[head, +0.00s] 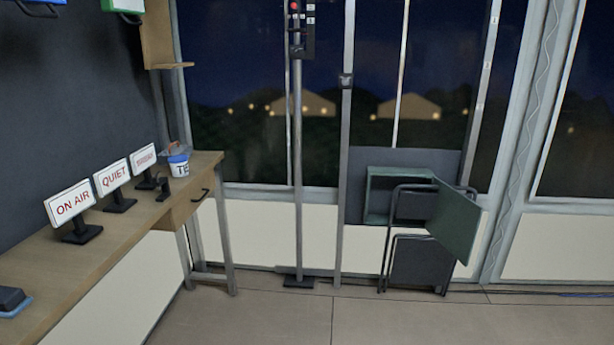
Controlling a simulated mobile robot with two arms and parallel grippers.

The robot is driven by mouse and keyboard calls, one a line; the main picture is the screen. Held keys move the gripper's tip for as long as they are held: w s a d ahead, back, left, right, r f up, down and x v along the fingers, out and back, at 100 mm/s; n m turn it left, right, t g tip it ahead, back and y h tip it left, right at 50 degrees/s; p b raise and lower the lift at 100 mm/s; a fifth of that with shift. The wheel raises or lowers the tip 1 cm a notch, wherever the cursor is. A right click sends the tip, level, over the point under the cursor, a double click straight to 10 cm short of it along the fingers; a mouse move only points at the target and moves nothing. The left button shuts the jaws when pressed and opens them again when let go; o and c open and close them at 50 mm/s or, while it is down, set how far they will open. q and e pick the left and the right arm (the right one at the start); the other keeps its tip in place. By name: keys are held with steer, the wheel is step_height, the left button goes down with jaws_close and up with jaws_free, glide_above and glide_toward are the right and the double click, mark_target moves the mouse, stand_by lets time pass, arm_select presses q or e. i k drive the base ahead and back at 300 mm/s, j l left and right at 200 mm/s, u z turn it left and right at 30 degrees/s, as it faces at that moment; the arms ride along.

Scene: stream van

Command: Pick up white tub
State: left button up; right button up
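A white tub (180,168) with a blue band and dark letters, partly readable as "TE", stands upright on the far right end of the wooden counter (95,250). Something brownish shows at its top, too small to make out. A small dark object (164,188) stands just in front of it on the left and covers part of its side. Neither of my grippers is in view.
Signs reading "ON AIR" (70,204), "QUIET" (112,180) and a third (144,160) line the counter left of the tub. A metal pole (298,170) stands right of the counter. Folded chairs (420,235) lean by the window. The floor (265,315) ahead is clear.

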mark_target(178, 164)
steer(key=i+u, duration=0.1)
steer(key=i, duration=0.45)
steer(key=i+l, duration=0.15)
steer(key=i, duration=0.35)
steer(key=i+l+u, duration=0.15)
steer(key=i, duration=0.4)
steer(key=i+l+u, duration=0.1)
steer(key=i, duration=0.45)
